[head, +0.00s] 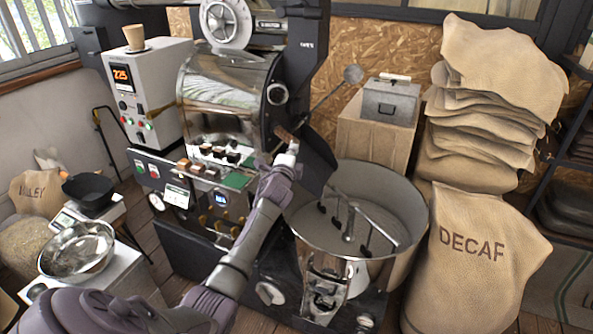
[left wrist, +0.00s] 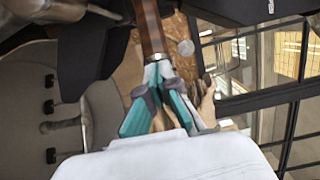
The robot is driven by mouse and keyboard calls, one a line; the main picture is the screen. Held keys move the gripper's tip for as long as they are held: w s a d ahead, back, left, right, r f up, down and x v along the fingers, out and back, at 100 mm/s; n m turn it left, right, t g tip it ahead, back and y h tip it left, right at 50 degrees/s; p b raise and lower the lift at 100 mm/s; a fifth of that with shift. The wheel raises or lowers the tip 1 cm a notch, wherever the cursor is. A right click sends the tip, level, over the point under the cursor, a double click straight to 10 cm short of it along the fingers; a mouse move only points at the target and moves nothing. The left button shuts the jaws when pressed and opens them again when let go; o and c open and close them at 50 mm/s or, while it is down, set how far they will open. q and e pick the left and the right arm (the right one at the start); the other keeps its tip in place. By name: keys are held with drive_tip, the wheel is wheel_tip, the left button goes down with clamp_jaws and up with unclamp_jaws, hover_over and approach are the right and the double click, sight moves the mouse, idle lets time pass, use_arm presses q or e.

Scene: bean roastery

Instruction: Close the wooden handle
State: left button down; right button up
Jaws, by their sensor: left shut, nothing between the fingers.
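The wooden handle (head: 284,134) is a short brown grip on the front of the roaster drum, above the dark chute. It also shows in the left wrist view as a brown bar (left wrist: 151,28) coming down from the top to the fingertips. My left gripper (head: 291,146) is at the handle's near end. In the left wrist view the left gripper (left wrist: 158,72) has its teal and grey fingers together, with the tips at the handle's end and not around it. Whether they touch it I cannot tell. My right gripper is not in view.
The round cooling tray (head: 415,225) with stirring arms lies below right of the handle. The dark chute (head: 316,160) is close beside my gripper. A rod with a grey ball (head: 353,74) sticks out to the right.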

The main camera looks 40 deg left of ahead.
use_arm(q)
drive_tip(key=v, duration=1)
drive_tip(key=shift+d, duration=0.5)
idle(2.0)
